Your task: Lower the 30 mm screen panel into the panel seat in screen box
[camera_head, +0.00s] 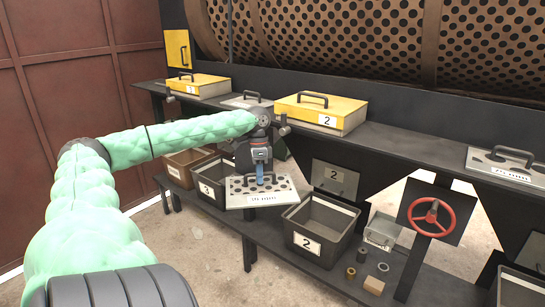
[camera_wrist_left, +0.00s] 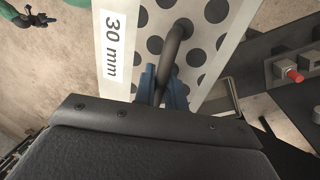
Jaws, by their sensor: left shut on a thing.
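The 30 mm screen panel (camera_head: 282,188) is a pale plate with dark round holes and a white label strip. In the left wrist view the panel (camera_wrist_left: 205,45) shows its "30 mm" label. My left gripper (camera_head: 264,178) is shut on the panel's dark bar handle (camera_wrist_left: 174,52). It holds the panel in front of the shelf, above and between two grey bins. A small green and black part at the top left of the left wrist view looks like my right arm and gripper (camera_wrist_left: 38,18). I cannot make out the panel seat or tell which part is the screen box.
Yellow lidded boxes (camera_head: 325,108) (camera_head: 198,84) stand on the dark shelf, with flat handled panels (camera_head: 508,163) (camera_head: 246,101). Grey bin 2 (camera_head: 301,241) and bin 3 (camera_head: 206,188) stand below. A red handwheel (camera_head: 431,214) is to the right, under the perforated drum (camera_head: 385,40).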

